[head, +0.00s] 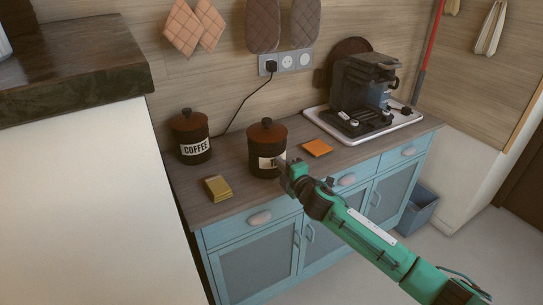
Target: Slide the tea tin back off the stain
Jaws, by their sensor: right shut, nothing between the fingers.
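The tea tin (265,140) is a dark canister with a brown lid and a black knob. It stands upright on the wooden counter, and its white label is partly covered by my right gripper. My right gripper (284,163) is shut and empty, at the front right of the tin's label. I cannot tell whether it touches the tin. No stain shows on the counter; any mark under the tin is hidden. My left gripper is not in view.
A coffee tin (189,146) stands left on the counter (233,194). A yellow sponge-like block (217,188) lies in front. An orange cloth or square (317,148) lies right of the tea tin. A coffee machine (361,95) stands on a white tray (399,123). A black cord (243,102) runs behind.

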